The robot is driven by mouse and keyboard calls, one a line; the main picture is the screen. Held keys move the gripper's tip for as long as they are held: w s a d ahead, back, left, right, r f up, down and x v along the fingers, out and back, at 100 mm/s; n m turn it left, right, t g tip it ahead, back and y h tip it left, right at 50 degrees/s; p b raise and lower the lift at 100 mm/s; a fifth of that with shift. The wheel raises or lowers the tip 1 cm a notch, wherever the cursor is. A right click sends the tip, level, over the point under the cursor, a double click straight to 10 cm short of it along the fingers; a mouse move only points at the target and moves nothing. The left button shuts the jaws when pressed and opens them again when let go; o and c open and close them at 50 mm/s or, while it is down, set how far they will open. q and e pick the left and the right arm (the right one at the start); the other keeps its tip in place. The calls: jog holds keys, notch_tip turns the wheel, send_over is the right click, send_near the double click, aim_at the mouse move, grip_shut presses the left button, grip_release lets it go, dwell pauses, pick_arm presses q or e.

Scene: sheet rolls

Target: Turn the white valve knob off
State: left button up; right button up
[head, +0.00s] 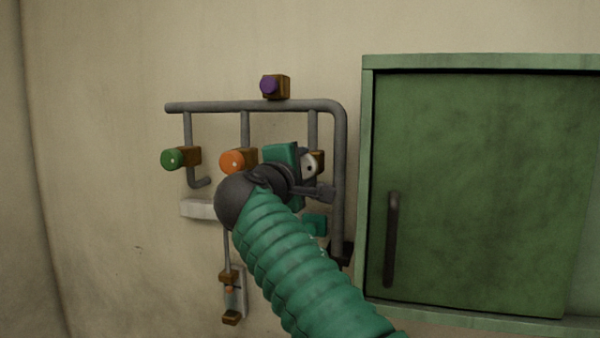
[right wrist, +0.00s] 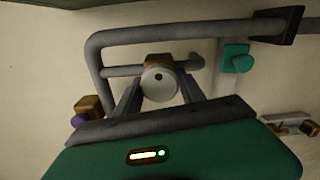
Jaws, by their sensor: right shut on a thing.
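The white valve knob (head: 310,163) is on a brown valve body at the right branch of the grey pipework, partly hidden by my gripper in the head view. My right gripper (head: 313,178) has come to the knob from the front. In the right wrist view its fingers (right wrist: 160,92) stand on either side of the knob, shut on it. My left gripper is in neither view.
An orange knob (head: 233,161) and a green knob (head: 173,159) are to the left. A purple knob (head: 269,86) is above on the top pipe (head: 220,107). A green cabinet (head: 480,190) with a dark handle stands to the right. A teal fitting (right wrist: 237,58) shows near the pipes.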

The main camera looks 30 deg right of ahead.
jog(key=shift+f, duration=0.45)
jog(key=o, duration=1.1)
jog(key=shift+o, duration=1.4)
jog(key=shift+s+r, duration=0.3)
jog(key=shift+a, duration=0.15)
jog(key=b+v, duration=0.4)
jog(key=v, duration=1.2)
jog(key=shift+s+a+b, duration=0.15)
jog(key=shift+a+b, duration=0.2)
